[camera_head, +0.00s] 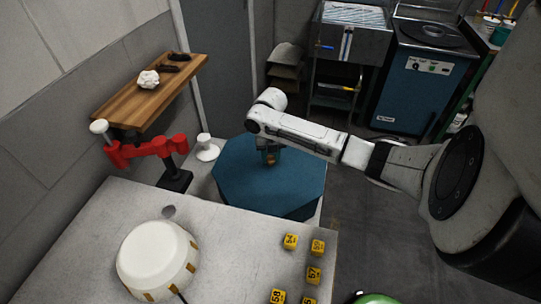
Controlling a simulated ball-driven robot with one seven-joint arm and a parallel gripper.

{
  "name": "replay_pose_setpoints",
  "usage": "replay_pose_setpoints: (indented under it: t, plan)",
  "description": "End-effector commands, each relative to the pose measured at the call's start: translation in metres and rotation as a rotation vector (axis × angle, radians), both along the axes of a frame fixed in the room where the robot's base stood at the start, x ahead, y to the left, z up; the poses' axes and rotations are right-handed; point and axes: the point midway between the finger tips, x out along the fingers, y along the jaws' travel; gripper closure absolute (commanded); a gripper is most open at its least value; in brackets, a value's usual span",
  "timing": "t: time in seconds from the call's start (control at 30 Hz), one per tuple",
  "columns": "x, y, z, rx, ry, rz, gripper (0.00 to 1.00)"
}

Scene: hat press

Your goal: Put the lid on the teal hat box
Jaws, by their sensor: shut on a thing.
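A teal octagonal lid (265,186) lies level at the middle of the view, behind the grey table. My gripper (270,158) reaches down to the top of the lid from the upper right. It is shut on a small brownish part, seemingly the lid's handle, largely hidden by the gripper. A darker teal side shows below the lid's lower right edge. The hat box's body is mostly hidden under the lid, so I cannot tell whether the lid is seated on it or just above it.
A grey table (215,235) fills the front, with a cream rounded form (155,258) and several yellow numbered blocks (290,241). A red jointed arm (150,150) and a wooden shelf (150,93) stand left. A teal machine (415,85) stands back right; floor there is open.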

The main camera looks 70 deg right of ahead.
Motion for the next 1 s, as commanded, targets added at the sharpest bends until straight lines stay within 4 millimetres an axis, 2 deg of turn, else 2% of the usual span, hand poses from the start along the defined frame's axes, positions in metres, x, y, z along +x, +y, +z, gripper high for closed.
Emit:
replay_pose_setpoints:
  t: [0.43, 0.47, 0.5, 0.77, 1.0]
  plan:
    - [0.0002, -0.0001, -0.0048, -0.001, 0.0, 0.0, 1.0]
    - [0.0003, -0.0001, -0.0048, -0.001, 0.0, 0.0, 0.63]
    - [0.0002, -0.0001, -0.0047, -0.001, 0.0, 0.0, 0.6]
    - [0.0001, 0.0, -0.0048, 0.0, 0.0, 0.0, 0.36]
    - [0.0001, 0.0, -0.0045, 0.0, 0.0, 0.0, 0.36]
